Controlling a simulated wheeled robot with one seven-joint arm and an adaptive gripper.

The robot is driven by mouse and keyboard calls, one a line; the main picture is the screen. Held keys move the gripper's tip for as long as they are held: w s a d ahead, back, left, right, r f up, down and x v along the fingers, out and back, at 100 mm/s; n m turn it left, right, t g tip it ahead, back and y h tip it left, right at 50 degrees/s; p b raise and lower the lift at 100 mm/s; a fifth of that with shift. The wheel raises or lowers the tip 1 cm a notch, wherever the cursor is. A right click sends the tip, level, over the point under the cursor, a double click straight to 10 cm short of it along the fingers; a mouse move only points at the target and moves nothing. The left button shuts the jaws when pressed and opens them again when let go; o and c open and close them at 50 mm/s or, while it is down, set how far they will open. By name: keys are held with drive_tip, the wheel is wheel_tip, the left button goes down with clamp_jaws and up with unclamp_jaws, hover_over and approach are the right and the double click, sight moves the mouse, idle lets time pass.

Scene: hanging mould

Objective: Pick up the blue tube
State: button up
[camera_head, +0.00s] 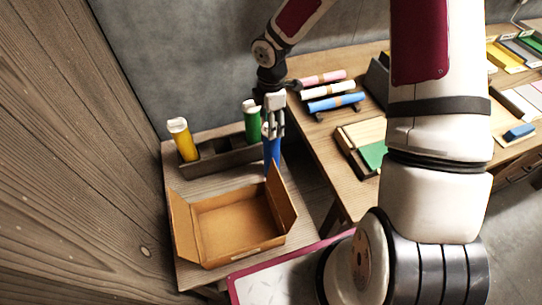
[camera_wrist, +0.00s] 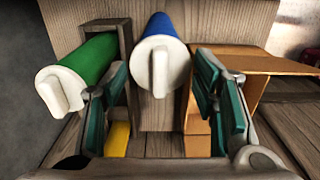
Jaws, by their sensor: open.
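The blue tube (camera_head: 271,153) stands roughly upright at the right end of the wooden rack (camera_head: 227,160) in the head view; its foot is hidden behind the carton flap. In the wrist view the blue tube (camera_wrist: 168,27) shows its white cap towards me. My gripper (camera_head: 273,130) is open over the tube's top. In the wrist view my gripper (camera_wrist: 163,95) has its green-padded fingers on either side of the white cap, with a visible gap on both sides. I cannot tell how far down the fingers reach along the tube.
A green tube (camera_head: 252,121) stands close left of my gripper, also near the left finger in the wrist view (camera_wrist: 82,68). A yellow tube (camera_head: 184,142) stands farther left. An open cardboard box (camera_head: 238,224) is in front. Pink, white and blue rolls (camera_head: 337,102) lie on the right-hand table.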

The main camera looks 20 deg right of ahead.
hover_over(272, 155)
drive_tip(key=w, duration=0.3)
drive_tip(key=shift+f, duration=3)
drive_tip(key=shift+s+d, duration=0.15)
drive_tip(key=shift+d, duration=0.25)
drive_tip(key=shift+c, duration=0.6)
clamp_jaws()
